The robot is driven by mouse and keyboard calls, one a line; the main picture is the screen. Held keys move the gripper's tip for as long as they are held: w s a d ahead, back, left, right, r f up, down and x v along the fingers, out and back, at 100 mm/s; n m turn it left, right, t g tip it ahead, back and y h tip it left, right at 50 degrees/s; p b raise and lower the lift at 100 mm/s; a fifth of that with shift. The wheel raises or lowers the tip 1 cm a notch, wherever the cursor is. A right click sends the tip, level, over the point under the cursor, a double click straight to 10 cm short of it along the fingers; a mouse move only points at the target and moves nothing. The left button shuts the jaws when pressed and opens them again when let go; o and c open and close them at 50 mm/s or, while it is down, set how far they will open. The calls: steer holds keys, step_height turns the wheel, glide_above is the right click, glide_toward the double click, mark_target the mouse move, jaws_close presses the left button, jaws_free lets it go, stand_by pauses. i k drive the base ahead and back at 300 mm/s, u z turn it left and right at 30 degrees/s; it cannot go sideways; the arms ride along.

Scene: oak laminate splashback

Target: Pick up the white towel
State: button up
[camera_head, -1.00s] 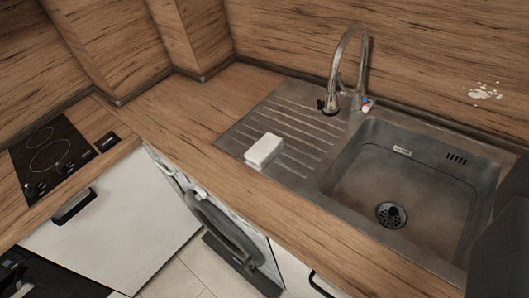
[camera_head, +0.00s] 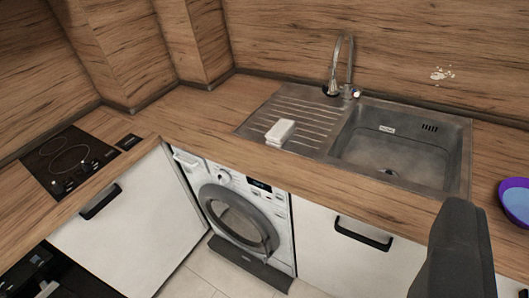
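A small white folded block, which looks like the white towel (camera_head: 281,131), lies on the ribbed metal drainboard at the left of the sink, near its front edge. Part of my gripper (camera_head: 458,245) shows as a dark grey shape at the lower right. It is well apart from the towel, to its right and nearer the camera. Its fingertips cannot be made out, so I cannot tell whether it is open or shut. Nothing is seen held in it.
The sink (camera_head: 395,145) has a tall tap (camera_head: 340,65) behind it. A purple bowl (camera_head: 514,200) stands on the counter at the right edge. A hob (camera_head: 70,160) is at the left. A washing machine (camera_head: 238,212) is below the counter. The wooden counter beside the drainboard is clear.

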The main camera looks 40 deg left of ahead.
mark_target(279, 134)
steer(key=u, duration=0.85)
steer(key=i, duration=1.85)
steer(key=z, duration=0.1)
